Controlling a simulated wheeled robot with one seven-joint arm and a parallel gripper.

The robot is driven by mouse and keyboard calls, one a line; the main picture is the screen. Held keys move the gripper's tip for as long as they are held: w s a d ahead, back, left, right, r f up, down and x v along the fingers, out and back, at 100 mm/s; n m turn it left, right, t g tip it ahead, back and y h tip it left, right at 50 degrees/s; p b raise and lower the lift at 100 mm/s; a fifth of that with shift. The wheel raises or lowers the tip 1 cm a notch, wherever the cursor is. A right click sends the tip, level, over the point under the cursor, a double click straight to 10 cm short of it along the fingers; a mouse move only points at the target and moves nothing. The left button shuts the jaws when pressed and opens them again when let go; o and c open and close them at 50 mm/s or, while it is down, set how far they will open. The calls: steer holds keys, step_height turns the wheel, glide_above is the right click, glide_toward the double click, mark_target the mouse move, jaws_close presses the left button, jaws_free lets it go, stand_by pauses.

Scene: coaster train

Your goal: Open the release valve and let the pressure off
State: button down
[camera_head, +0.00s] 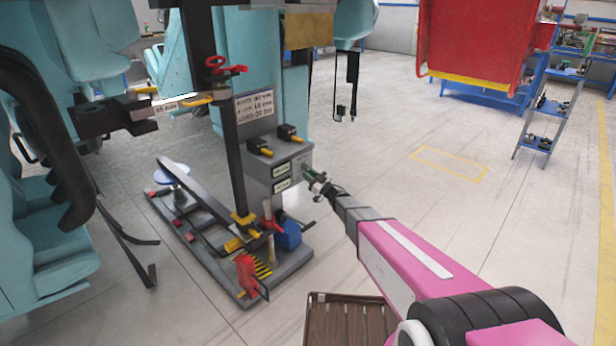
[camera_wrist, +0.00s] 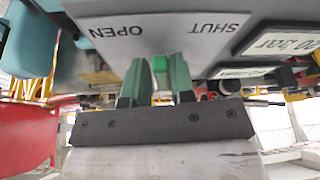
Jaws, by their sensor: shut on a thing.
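The release valve's green handle (camera_wrist: 158,64) shows between my gripper's two green fingers in the wrist view. A pale plate (camera_wrist: 165,35) marked OPEN and SHUT, seen upside down, lies just beyond it. My gripper (camera_wrist: 158,82) is shut on the handle. In the head view my gripper (camera_head: 309,175) reaches the right side of the grey control box (camera_head: 278,160). The handle is hidden there by the fingers, and its exact angle is hard to tell.
The box has two readout labels (camera_head: 282,178) and a lettered sign (camera_head: 254,106) above. A red handwheel (camera_head: 215,62) sits higher up. A blue pump-like part (camera_head: 288,235) stands below, on the grey base. Open floor lies right.

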steer(key=shift+w+d+r+n+g+y, duration=0.2)
steer(key=shift+n+g, duration=0.5)
steer(key=shift+n, duration=0.75)
steer(key=shift+w+d+r+n+g+y, duration=0.2)
steer(key=shift+n+g, duration=0.5)
steer(key=shift+n, duration=0.7)
steer(key=shift+w+d+r+n+g+y, duration=0.15)
steer(key=shift+n+g, duration=0.55)
steer(key=shift+n, duration=0.75)
steer(key=shift+r+n, duration=0.1)
steer(key=shift+n, duration=0.4)
steer(key=c, duration=1.1)
jaws_free()
steer(key=shift+a, duration=0.1)
steer(key=shift+c, duration=0.2)
steer(key=v, duration=1.1)
steer(key=shift+r, duration=0.15)
